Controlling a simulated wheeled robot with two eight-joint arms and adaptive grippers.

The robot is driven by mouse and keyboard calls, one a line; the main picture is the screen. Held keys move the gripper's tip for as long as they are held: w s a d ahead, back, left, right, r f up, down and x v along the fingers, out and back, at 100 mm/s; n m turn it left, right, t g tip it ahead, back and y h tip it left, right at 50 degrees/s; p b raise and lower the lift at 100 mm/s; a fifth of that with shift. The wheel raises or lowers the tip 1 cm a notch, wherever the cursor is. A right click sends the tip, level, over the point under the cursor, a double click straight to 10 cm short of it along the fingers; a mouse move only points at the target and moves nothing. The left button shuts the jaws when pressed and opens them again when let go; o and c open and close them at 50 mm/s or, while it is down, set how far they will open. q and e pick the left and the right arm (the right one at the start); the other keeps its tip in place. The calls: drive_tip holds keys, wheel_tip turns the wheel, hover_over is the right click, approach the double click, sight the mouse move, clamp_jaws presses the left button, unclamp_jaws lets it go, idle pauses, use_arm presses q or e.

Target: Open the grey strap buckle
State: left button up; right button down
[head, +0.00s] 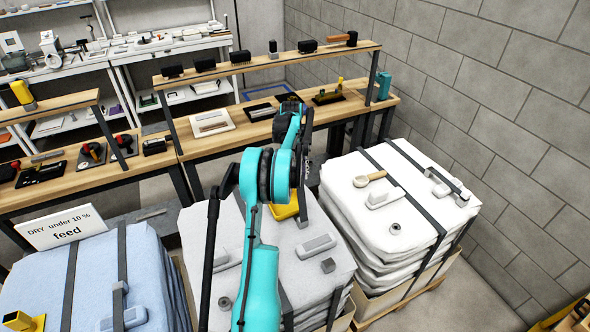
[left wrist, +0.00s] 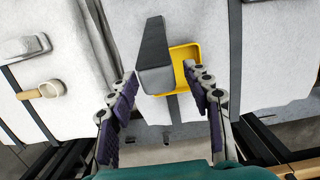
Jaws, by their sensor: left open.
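A dark grey wedge-shaped piece (left wrist: 154,60), which looks like the grey buckle, sits over the dark strap (left wrist: 173,107) in the left wrist view. A yellow tray-like part (left wrist: 185,56) lies beside and partly under it. In the head view the yellow part (head: 284,210) shows on the middle stack, partly behind my teal arm, which hides the buckle there. My left gripper (left wrist: 164,88) is open, its fingers on either side of the lower end of the grey piece. Nothing is visibly held, and contact cannot be told. My right gripper is not in view.
A white bag stack (head: 370,228) with a wooden scoop (head: 369,179) stands at right. A light grey box (head: 316,246) lies on the middle stack. A wooden bench (head: 240,139) with tools stands behind.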

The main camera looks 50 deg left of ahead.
use_arm(q)
wheel_tip(320, 180, up, 12)
drive_tip(key=a, duration=0.1)
drive_tip(key=shift+w+a+f, duration=0.2)
drive_tip(key=shift+a+f, duration=0.05)
drive_tip(key=shift+a, duration=0.15)
idle(0.3)
drive_tip(key=s+d+r+m+t+y+b, duration=0.15)
drive_tip(key=d+m, duration=0.25)
drive_tip(key=d, duration=1)
drive_tip(key=d+r+m+t+y+b, duration=0.1)
drive_tip(key=d+r+m+t+b, duration=0.15)
drive_tip(key=d, duration=1.15)
drive_tip(key=s+d+f+m+t+b, duration=0.1)
drive_tip(key=s+d+f+m, duration=0.3)
drive_tip(key=d, duration=0.5)
drive_tip(key=s+d+f+m+t+b, duration=0.2)
drive_tip(key=s+d+f+m, duration=0.2)
drive_tip(key=s+d+f, duration=0.4)
drive_tip(key=s+h, duration=0.1)
drive_tip(key=s, duration=0.2)
drive_tip(key=shift+d+t, duration=0.3)
drive_tip(key=shift+d, duration=0.1)
